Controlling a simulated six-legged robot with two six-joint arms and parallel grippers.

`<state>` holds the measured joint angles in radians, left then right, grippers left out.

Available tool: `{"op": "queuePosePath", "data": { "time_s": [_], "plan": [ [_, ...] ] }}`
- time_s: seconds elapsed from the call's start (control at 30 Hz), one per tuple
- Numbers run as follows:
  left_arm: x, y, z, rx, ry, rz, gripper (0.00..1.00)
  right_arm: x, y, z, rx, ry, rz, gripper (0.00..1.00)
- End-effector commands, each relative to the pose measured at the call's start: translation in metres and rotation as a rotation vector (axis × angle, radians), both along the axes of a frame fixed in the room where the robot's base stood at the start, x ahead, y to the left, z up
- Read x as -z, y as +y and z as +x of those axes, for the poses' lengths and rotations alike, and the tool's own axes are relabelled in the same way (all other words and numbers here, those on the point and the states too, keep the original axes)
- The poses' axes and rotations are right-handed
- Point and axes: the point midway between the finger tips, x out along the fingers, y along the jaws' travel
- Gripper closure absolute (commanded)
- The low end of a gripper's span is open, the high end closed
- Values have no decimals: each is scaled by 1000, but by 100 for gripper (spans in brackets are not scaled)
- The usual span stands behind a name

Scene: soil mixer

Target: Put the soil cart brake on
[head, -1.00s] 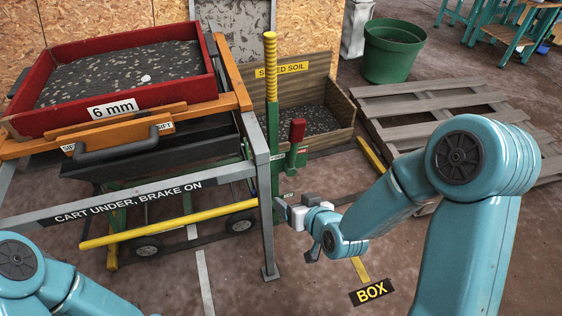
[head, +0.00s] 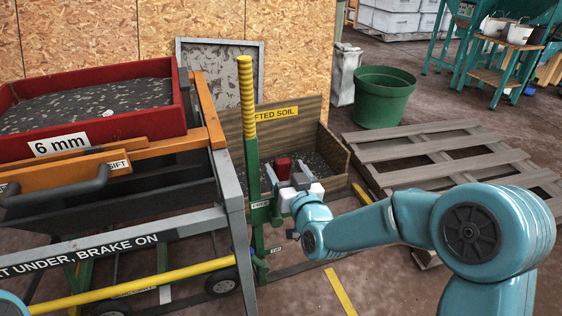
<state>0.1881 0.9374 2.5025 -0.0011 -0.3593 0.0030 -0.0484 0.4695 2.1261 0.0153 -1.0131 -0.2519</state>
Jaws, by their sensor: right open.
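The soil cart stands under the sieve frame; its yellow bar (head: 140,288) and dark wheels (head: 222,283) show low on the left. A green post with a yellow upper grip (head: 248,95) rises at the cart's right side. A short red handle (head: 283,166) stands just right of it, its lower part hidden by my gripper. My right gripper (head: 287,175) is open, its fingers close to the red handle. I cannot tell whether they touch it. Only a sliver of my left arm shows at the bottom left; its gripper is out of view.
The grey frame bears the sign "CART UNDER, BRAKE ON" (head: 80,255) and a red 6 mm sieve (head: 95,135). Behind the handle is a wooden sifted soil box (head: 338,155). A pallet (head: 440,160) and a green bin (head: 382,98) stand to the right.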

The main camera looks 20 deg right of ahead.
Motion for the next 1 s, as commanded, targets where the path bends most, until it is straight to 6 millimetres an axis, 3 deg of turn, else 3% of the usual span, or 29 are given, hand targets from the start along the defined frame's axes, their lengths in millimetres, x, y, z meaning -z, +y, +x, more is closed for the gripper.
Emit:
{"op": "queuePosePath", "data": {
  "time_s": [0.1, 0.27, 0.63, 0.87, 1.0],
  "plan": [
    [3, 1, 1, -3, -1, 0, 46, 2, -1, 24, 1, -1, 0, 26],
    [5, 1, 1, -4, -2, 0, 46, 1, -2, 43, 2, -1, 0, 26],
    [5, 1, 1, -4, -2, 0, 46, 1, -4, 51, 3, 1, 0, 26],
    [5, 1, 1, -4, -2, 0, 46, 1, -3, 50, 3, 1, 0, 100],
    [5, 1, 1, -4, -2, 0, 46, 1, -4, 52, 3, 1, 3, 100]
  ]
}}
